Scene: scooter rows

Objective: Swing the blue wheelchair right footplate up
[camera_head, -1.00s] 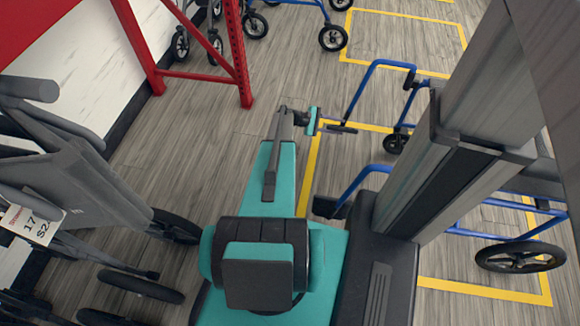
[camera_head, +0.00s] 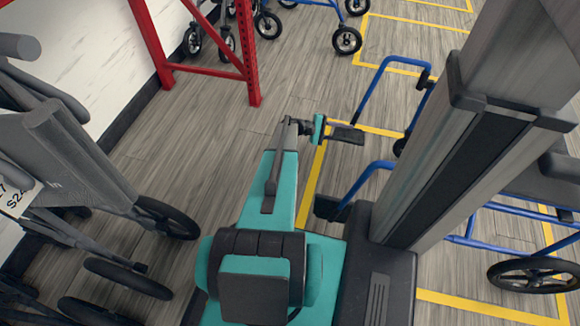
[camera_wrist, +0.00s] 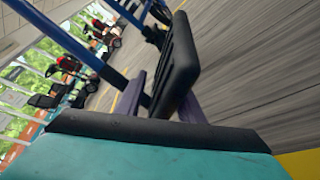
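The blue wheelchair (camera_head: 378,172) stands at the right, partly hidden behind my column. Its right footplate (camera_head: 347,134), a black plate, is at the end of the farther blue front tube. The other footplate (camera_head: 328,208) is nearer, beside my base. My gripper (camera_head: 319,128) is at the left end of the right footplate. In the wrist view the right footplate (camera_wrist: 178,65) looks steeply tilted. My gripper's two fingers (camera_wrist: 163,98) are apart there, with the plate's lower end in line with the gap. I cannot tell whether they touch it.
A grey wheelchair (camera_head: 75,150) stands close at the left. A red rack post (camera_head: 240,50) is at the upper left. More wheeled frames (camera_head: 347,40) stand at the back. Yellow floor lines (camera_head: 490,308) mark bays. Wooden floor is clear left of my arm.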

